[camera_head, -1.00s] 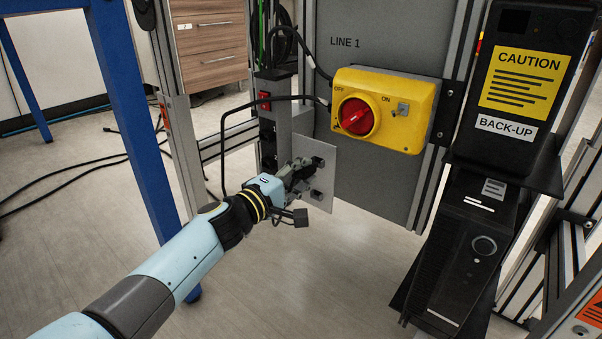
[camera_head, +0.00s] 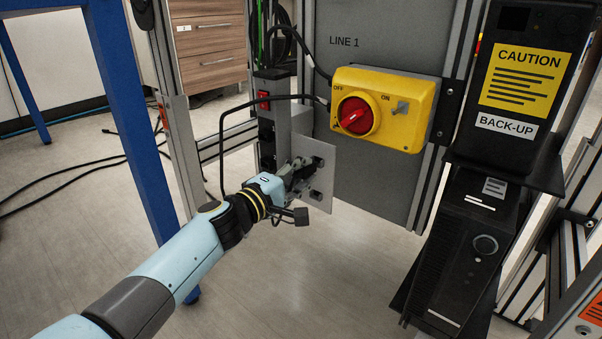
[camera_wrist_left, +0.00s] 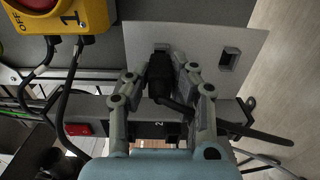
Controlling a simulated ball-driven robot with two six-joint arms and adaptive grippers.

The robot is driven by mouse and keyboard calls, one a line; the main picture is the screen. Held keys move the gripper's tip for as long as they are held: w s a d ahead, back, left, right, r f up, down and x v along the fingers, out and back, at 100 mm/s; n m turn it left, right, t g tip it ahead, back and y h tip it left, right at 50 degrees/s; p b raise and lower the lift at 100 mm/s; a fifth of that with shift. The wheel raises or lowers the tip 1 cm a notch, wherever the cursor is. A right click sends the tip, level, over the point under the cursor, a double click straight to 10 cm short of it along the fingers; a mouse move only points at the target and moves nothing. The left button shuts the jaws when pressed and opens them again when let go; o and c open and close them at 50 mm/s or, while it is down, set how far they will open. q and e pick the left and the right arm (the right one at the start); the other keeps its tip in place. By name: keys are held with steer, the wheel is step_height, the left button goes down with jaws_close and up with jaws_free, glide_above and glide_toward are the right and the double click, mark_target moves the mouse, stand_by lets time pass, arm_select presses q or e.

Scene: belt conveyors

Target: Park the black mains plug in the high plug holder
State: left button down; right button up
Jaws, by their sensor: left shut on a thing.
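My left gripper (camera_head: 300,178) is shut on the black mains plug (camera_wrist_left: 160,78), with one finger on each side of it in the left wrist view. The plug's cable runs down and right from it. A pale grey plate (camera_head: 325,178) carries two small holders. The high plug holder (camera_head: 318,162) is just beyond my fingers, and the plug's front end lines up with it in the wrist view. I cannot tell how far the plug sits in it. The low holder (camera_head: 316,195) looks empty; it also shows in the wrist view (camera_wrist_left: 230,58). My right gripper is not in view.
A socket strip with a red switch (camera_head: 264,100) stands left of the plate. A yellow box with a red rotary switch (camera_head: 385,110) is above right. A black cable (camera_head: 223,150) arches beside my wrist. A black back-up unit (camera_head: 465,250) stands right; a blue post (camera_head: 130,110) left.

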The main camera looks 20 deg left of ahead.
arm_select(q)
steer(key=shift+w+d, duration=0.2)
steer(key=shift+w, duration=0.4)
stand_by(0.6)
steer(key=c, duration=1.1)
jaws_free()
steer(key=shift+s, duration=0.15)
